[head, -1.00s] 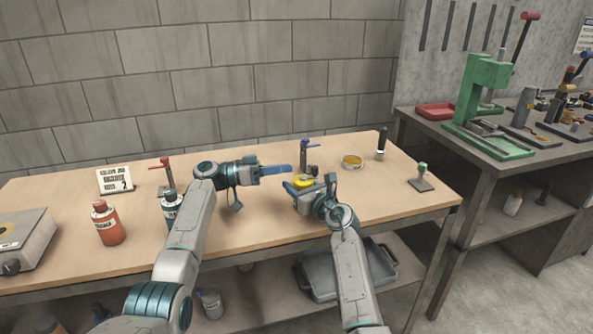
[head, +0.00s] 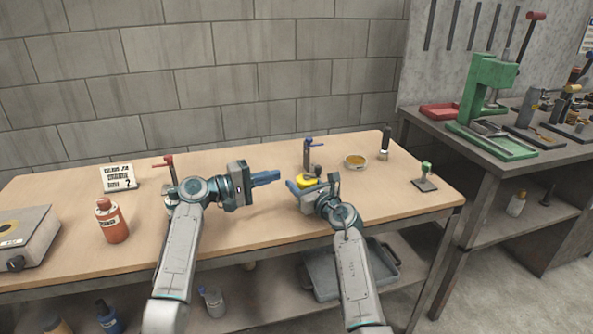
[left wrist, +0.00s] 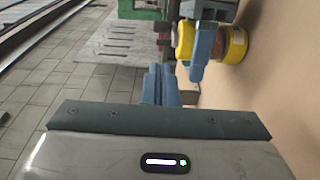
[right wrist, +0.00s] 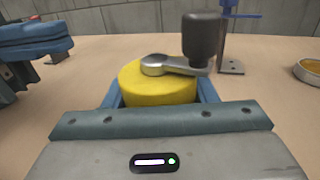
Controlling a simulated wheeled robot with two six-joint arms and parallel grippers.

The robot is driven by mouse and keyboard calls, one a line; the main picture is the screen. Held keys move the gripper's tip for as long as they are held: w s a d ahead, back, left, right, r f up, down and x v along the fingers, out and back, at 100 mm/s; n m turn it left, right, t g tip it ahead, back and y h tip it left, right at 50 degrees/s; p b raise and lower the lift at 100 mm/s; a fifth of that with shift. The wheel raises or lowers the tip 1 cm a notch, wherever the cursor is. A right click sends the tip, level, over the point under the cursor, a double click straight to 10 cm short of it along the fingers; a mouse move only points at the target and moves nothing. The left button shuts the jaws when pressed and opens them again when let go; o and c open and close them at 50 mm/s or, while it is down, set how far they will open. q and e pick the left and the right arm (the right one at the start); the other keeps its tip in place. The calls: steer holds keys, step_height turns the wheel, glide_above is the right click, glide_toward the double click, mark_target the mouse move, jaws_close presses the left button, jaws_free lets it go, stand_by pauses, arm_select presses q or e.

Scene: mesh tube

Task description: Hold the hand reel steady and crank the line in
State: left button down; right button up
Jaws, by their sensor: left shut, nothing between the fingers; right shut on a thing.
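The hand reel is a yellow drum (right wrist: 150,90) with a grey crank arm (right wrist: 168,66) and an upright black knob (right wrist: 203,38) on top. My right gripper (head: 302,187) is shut on the drum, one blue finger on either side in the right wrist view. My left gripper (head: 272,177) is shut and empty, a short way left of the reel (head: 307,182). Its closed blue fingers also show in the left wrist view (left wrist: 160,85), apart from the yellow drum (left wrist: 235,45).
A small green-topped stamp (head: 425,177) is near the right edge. A red bottle (head: 112,220) stands at the left. The wooden bench (head: 265,220) is clear in front.

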mark_target(305, 175)
arm_select(q)
steer(key=x, duration=1)
steer(key=shift+s, duration=0.1)
steer(key=shift+s+d+m+g+h, duration=0.2)
steer(key=shift+m+g+h, duration=0.3)
steer(key=shift+g, duration=0.4)
stand_by(0.7)
